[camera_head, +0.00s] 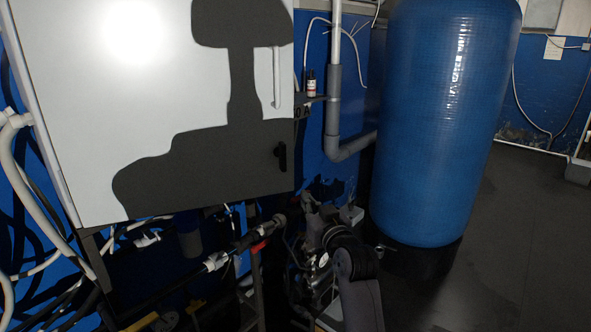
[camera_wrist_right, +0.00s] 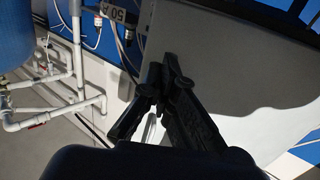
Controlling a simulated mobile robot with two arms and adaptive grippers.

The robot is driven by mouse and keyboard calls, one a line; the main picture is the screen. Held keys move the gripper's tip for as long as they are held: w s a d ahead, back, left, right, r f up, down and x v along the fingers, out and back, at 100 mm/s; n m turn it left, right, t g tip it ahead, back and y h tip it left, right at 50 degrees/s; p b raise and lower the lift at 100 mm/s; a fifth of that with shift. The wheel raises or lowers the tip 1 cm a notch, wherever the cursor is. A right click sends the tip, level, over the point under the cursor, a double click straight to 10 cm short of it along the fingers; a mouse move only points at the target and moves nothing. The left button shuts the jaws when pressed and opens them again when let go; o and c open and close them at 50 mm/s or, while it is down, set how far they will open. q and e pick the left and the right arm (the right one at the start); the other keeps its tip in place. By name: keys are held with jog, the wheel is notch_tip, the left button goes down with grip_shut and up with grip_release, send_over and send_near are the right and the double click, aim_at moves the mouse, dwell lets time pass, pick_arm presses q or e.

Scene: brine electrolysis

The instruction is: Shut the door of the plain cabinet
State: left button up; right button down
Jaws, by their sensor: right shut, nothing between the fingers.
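The plain cabinet's pale door (camera_head: 90,110) fills the upper left of the head view, with my dark shadow across it. It has a white upright handle (camera_head: 276,78) and a black latch (camera_head: 281,157) near its right edge. I cannot tell whether the door stands ajar. My right gripper (camera_head: 309,204) is below and right of the door's lower right corner in the head view. In the right wrist view the gripper (camera_wrist_right: 167,68) is shut and empty in front of a pale panel (camera_wrist_right: 225,75); contact cannot be told. My left gripper is out of view.
A big blue tank (camera_head: 437,120) stands right of the cabinet. A grey pipe (camera_head: 333,110) and a small bottle on a ledge (camera_head: 311,84) are between them. Pipes and hoses (camera_head: 215,262) crowd the space below the cabinet. Dark floor at the right is open.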

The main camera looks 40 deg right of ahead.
jog(key=p, duration=0.4)
send_near(286, 174)
jog(key=x, duration=0.5)
jog(key=shift+w+r, duration=0.1)
jog(key=shift+r, duration=0.15)
jog(key=shift+p+x, duration=0.3)
jog(key=shift+x, duration=0.7)
jog(key=shift+f, duration=0.2)
